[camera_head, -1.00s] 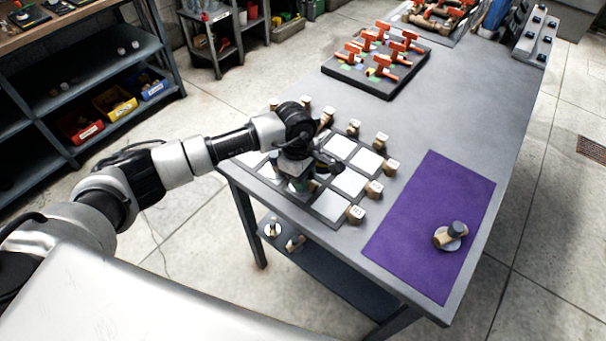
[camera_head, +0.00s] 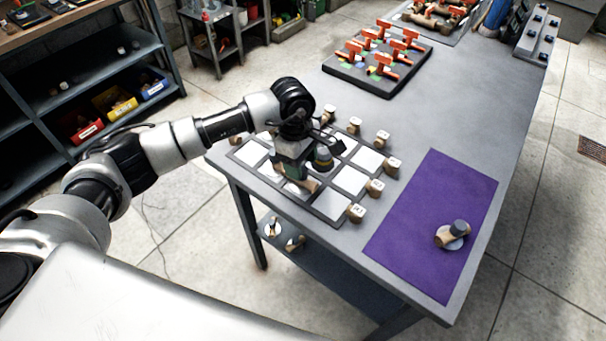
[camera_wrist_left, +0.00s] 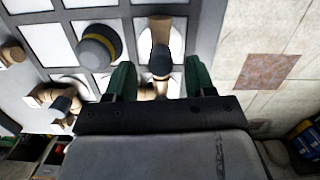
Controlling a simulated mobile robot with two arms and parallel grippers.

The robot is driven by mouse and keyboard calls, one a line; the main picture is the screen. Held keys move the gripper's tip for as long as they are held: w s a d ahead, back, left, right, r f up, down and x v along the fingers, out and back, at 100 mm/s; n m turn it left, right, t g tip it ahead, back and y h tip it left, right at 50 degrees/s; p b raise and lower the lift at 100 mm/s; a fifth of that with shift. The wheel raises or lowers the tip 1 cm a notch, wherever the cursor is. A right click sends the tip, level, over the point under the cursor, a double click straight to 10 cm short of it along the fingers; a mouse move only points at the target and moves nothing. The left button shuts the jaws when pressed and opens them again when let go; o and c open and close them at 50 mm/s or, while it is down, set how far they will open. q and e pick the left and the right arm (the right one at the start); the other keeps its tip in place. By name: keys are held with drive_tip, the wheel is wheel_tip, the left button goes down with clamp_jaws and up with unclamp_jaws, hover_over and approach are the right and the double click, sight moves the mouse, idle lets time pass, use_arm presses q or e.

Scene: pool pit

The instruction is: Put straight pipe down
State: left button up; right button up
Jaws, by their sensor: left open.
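My left gripper (camera_head: 293,178) is low over the near side of the white-celled grid board (camera_head: 329,206). In the left wrist view its two green fingers (camera_wrist_left: 160,80) are spread apart. A tan straight pipe with a dark end (camera_wrist_left: 160,35) lies in a board cell just beyond and between the fingertips, with no grip on it visible. In the head view only a tan bit of it (camera_head: 311,184) seems to show beside the gripper. My right gripper is not in view.
A dark fitting with a yellow band (camera_head: 323,158) stands on the board, close beside my gripper. Tan labelled blocks (camera_head: 375,187) line the board. A purple mat (camera_head: 425,200) holds a tan fitting with a grey end (camera_head: 453,234). A rack of red-handled valves (camera_head: 375,60) stands behind.

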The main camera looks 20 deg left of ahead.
use_arm(q)
drive_tip(key=r, duration=0.2)
drive_tip(key=r+b, duration=0.1)
drive_tip(key=r, duration=0.2)
drive_tip(key=a+r, duration=0.1)
drive_tip(key=r, duration=0.1)
drive_tip(key=shift+w+r, duration=0.1)
drive_tip(key=shift+r, duration=0.1)
drive_tip(key=shift+d, duration=0.15)
